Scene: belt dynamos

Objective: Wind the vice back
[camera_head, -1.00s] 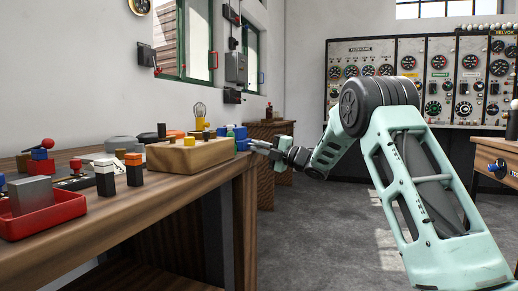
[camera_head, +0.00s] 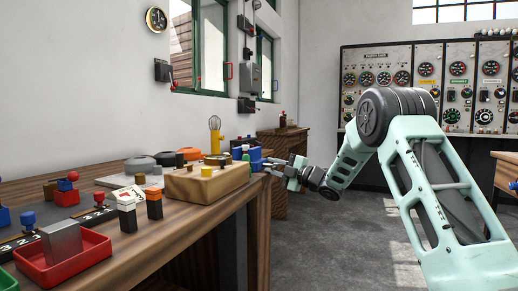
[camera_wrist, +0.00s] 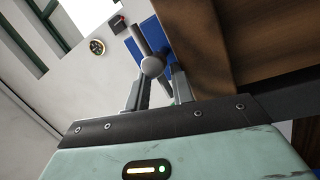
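The blue vice (camera_head: 251,158) is at the far right end of the wooden bench, at its edge. In the wrist view the blue vice (camera_wrist: 150,38) shows with a grey handle bar ending in a round ball (camera_wrist: 152,67). My gripper (camera_head: 279,168) is beside the vice, on its right. In the wrist view my gripper (camera_wrist: 161,82) has its two fingers apart, with the ball end showing between their tips. I cannot tell whether either finger touches the bar.
A wooden block (camera_head: 205,184) lies on the bench (camera_head: 135,243) just left of the vice. A red tray (camera_head: 66,272), small switches and a yellow lamp (camera_head: 214,140) also stand there. A control panel wall (camera_head: 430,85) is behind. The floor right of the bench is clear.

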